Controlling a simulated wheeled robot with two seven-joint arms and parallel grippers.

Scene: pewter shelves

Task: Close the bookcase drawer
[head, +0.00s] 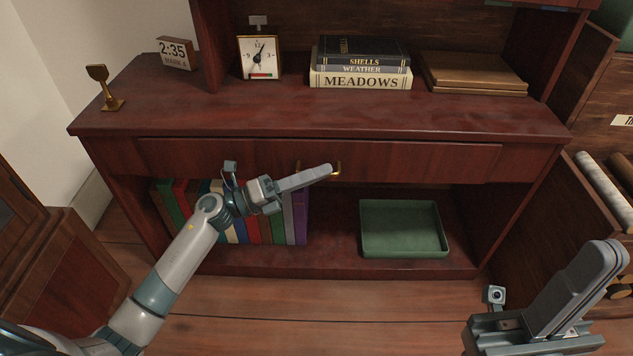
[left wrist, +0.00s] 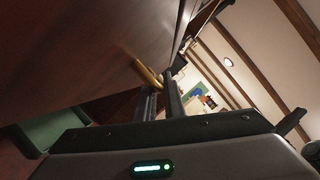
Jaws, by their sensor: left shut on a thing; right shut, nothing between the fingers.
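The bookcase drawer (head: 420,163) is a wide dark red-brown front under the bookcase's worktop. It looks nearly flush with the frame; I cannot tell whether a small gap remains. Its brass handle (head: 338,169) is at the middle of the front and partly hidden by my left gripper (head: 326,171). My left gripper is shut on the handle; the left wrist view shows the brass bar (left wrist: 147,73) at the fingertips. My right gripper (head: 612,262) is shut and empty at the lower right, away from the drawer.
On the worktop (head: 210,112) are a trophy (head: 106,90), two clocks, stacked books (head: 360,79) and a brown folder stack (head: 472,73). Below the drawer stand a row of books (head: 298,215) and a green tray (head: 405,246). Another cabinet with rolls (head: 602,190) is at the right.

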